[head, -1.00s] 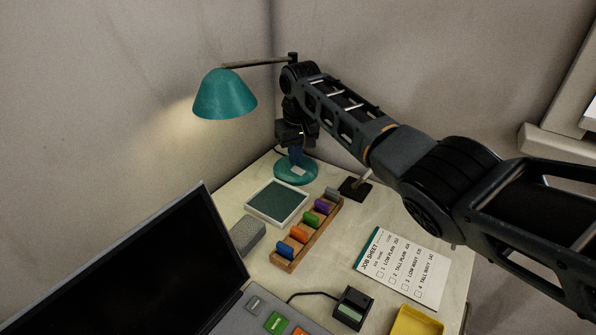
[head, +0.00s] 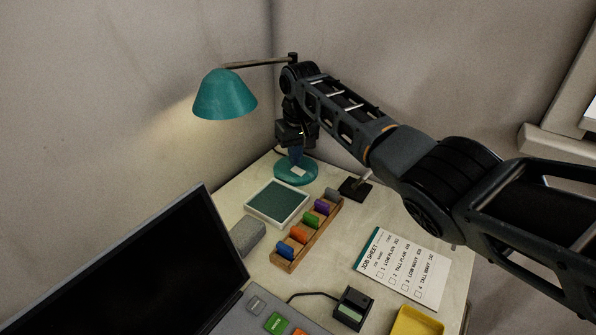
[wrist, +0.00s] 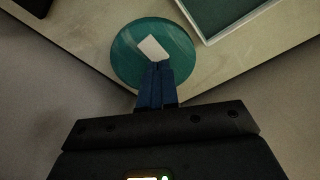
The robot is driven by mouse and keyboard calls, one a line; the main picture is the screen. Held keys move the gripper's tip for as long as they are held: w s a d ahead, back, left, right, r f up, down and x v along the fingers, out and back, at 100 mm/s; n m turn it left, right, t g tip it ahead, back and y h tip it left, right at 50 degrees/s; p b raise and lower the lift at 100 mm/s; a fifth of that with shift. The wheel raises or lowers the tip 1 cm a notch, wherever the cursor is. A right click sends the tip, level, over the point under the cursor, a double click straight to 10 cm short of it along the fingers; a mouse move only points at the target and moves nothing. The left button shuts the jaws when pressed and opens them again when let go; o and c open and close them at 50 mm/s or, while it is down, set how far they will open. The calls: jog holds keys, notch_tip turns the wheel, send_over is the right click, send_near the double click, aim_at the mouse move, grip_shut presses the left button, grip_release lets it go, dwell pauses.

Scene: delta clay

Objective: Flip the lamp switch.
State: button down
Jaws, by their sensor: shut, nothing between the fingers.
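The teal desk lamp has its shade (head: 224,94) at the upper left, with light on the wall beside it. Its round teal base (head: 312,176) stands at the back corner of the desk. A small white switch (head: 298,171) sits on the base. In the wrist view the white switch (wrist: 152,47) lies tilted on the teal base (wrist: 125,62). My gripper (head: 296,158) points down over the base, and its blue fingers (wrist: 158,68) are shut and empty. The fingertips overlap the switch's lower edge in the wrist view; I cannot tell if they touch it.
A tray with a dark green pad (head: 254,213) is close in front of the base. A wooden rack (head: 289,265) of coloured pieces, a grey block (head: 248,236), a job sheet (head: 402,268), a black stand (head: 353,189) and a laptop (head: 140,285) occupy the desk. Walls stand close behind the lamp.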

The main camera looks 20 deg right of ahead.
aim_at(296, 169)
jog(key=shift+f+b, duration=0.5)
jog(key=shift+f, duration=0.4)
dwell(1.0)
notch_tip(296, 169, up, 7)
jog(key=p, duration=0.6)
jog(key=shift+p, duration=0.3)
jog(key=shift+s, duration=0.1)
dwell(0.4)
